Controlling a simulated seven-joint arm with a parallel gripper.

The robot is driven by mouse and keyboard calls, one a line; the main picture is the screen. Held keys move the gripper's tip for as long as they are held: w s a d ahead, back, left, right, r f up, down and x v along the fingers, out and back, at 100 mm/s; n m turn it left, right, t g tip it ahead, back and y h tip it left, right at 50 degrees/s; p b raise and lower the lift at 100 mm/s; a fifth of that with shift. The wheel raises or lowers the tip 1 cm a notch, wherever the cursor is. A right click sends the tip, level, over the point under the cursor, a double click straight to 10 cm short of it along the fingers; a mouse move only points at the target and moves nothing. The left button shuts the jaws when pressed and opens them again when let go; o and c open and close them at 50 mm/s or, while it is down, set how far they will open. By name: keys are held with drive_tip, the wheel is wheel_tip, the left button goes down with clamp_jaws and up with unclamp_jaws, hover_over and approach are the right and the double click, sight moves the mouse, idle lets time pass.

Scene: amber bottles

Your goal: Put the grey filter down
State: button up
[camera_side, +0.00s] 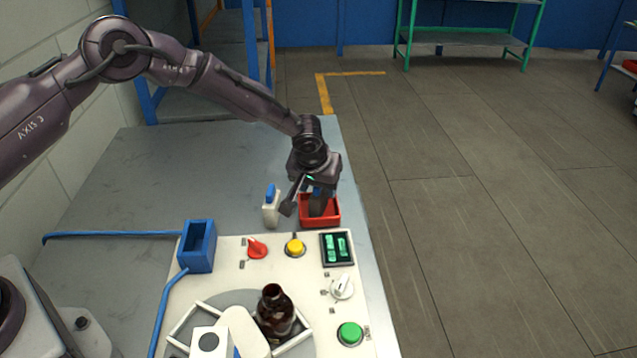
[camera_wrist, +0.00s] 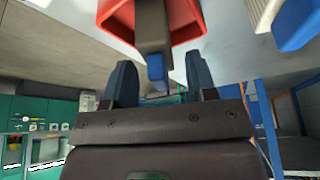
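The grey filter (camera_side: 318,205) stands in the small red bin (camera_side: 335,218), with its blue top end upward. In the wrist view the filter (camera_wrist: 154,28) reaches out of the red bin (camera_wrist: 115,22), and its blue end lies between my fingers. My gripper (camera_side: 315,187) is above the bin, pointing down. In the wrist view my gripper (camera_wrist: 160,75) is open, with a gap visible between each finger and the filter. The filter's lower end is hidden inside the bin in the side view.
A white piece with a blue top (camera_side: 271,208) stands just left of the bin. A blue box holder (camera_side: 197,247) and a panel (camera_side: 220,285) with knobs and buttons lie nearer the camera. A dark amber bottle (camera_side: 275,312) stands on the panel's round plate. The grey table (camera_side: 190,180) behind is mostly clear.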

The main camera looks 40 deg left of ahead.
drive_tip(key=v, duration=1.2)
drive_tip(key=shift+r, duration=0.15)
wheel_tip(320, 180, up, 21)
drive_tip(key=s+m+t+h, duration=0.2)
drive_tip(key=m+t+h, duration=0.15)
drive_tip(key=t, duration=0.45)
drive_tip(key=s+d+r+m+h, duration=0.1)
drive_tip(key=s+r+m+h, duration=0.15)
drive_tip(key=s, duration=0.65)
drive_tip(key=s+a+f+g+y, duration=0.1)
drive_tip(key=s+a+f+g, duration=0.1)
drive_tip(key=s, duration=0.5)
drive_tip(key=s+a+f+n+g+y, duration=0.1)
drive_tip(key=s+a+g, duration=0.1)
drive_tip(key=s+a, duration=0.2)
drive_tip(key=s+a+f+g+y, duration=0.2)
drive_tip(key=s+a, duration=0.2)
drive_tip(key=s, duration=0.6)
drive_tip(key=shift+s+f+n+g, duration=0.3)
drive_tip(key=shift+s+f, duration=0.1)
